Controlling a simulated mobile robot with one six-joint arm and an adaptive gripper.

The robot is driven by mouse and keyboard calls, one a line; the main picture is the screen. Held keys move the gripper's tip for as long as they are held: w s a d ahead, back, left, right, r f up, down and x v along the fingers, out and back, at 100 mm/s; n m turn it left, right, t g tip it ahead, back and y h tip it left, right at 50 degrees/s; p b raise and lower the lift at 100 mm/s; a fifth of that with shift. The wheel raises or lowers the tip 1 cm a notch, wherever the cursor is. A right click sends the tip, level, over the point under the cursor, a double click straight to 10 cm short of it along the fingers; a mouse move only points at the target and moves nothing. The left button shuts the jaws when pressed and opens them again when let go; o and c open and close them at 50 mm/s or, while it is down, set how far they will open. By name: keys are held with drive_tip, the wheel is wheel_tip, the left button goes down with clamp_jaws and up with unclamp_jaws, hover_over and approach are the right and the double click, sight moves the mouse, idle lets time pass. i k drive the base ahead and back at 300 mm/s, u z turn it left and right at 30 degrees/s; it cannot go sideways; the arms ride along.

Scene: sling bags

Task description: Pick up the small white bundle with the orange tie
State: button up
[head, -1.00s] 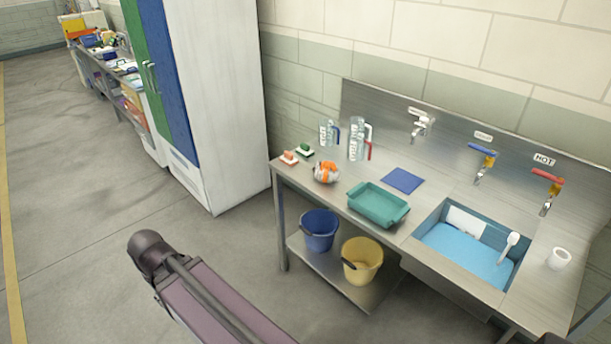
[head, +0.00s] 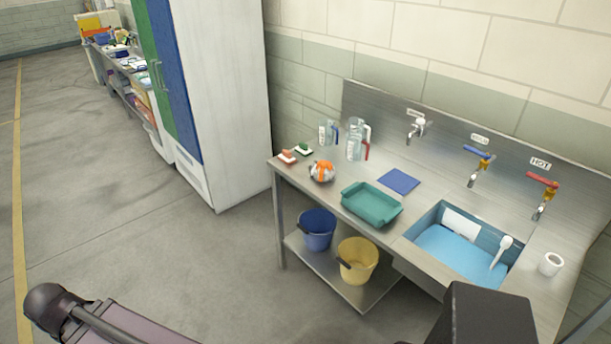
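The small white bundle with the orange tie (head: 322,171) sits on the left part of the steel sink counter (head: 330,203), near its front edge. It lies left of the teal tray and in front of the clear jugs. Parts of my own arm show along the bottom edge of the head view, at the lower left and lower right. My gripper's fingers cannot be made out, and nothing of mine touches the bundle.
Near the bundle are a teal tray (head: 371,204), two clear jugs (head: 356,140), a blue cloth (head: 399,181) and small soap dishes (head: 288,156). The sink basin (head: 455,253) is to the right. A blue bucket (head: 317,230) and a yellow bucket (head: 357,260) stand on the lower shelf. Open floor lies left.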

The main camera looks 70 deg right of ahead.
sight(323, 171)
drive_tip(key=u, duration=0.05)
drive_tip(key=i, duration=2.55)
drive_tip(key=z, duration=4.5)
drive_tip(key=i, duration=0.1)
drive_tip(key=u, duration=2.55)
